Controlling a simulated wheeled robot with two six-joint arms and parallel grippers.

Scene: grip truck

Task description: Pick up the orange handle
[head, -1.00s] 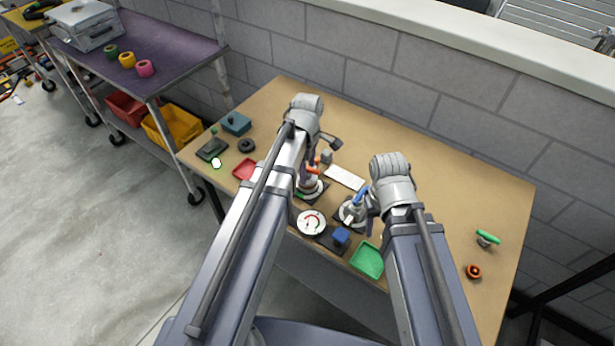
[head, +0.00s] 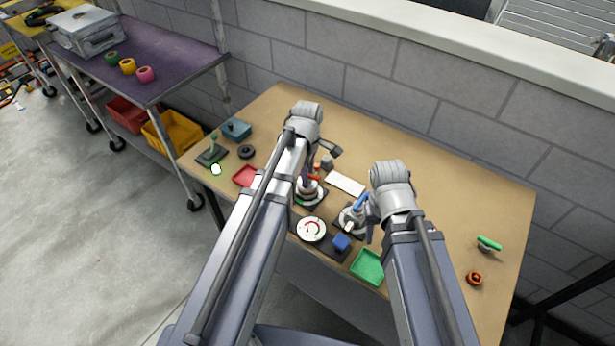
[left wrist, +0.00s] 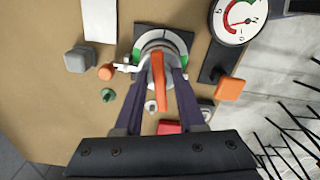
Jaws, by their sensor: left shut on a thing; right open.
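The orange handle (left wrist: 159,82) shows in the left wrist view, upright over a round grey mount on a dark square plate (left wrist: 179,40) with green and white markings. My left gripper (left wrist: 160,78) has its dark fingers on both sides of the handle and is shut on it. In the head view my left gripper (head: 306,182) is over the same mount, with the handle mostly hidden behind the arm. My right gripper (head: 371,217) is open beside a blue handle (head: 360,203) on a second round mount; its fingers are partly hidden.
A gauge (head: 312,229) and a blue block (head: 341,241) are in front of the mounts. An orange block (left wrist: 230,88) is near the gauge. Red tray (head: 245,176), green tray (head: 367,267), white card (head: 345,183) and grey block (left wrist: 77,60) lie around. The table's right side is mostly clear.

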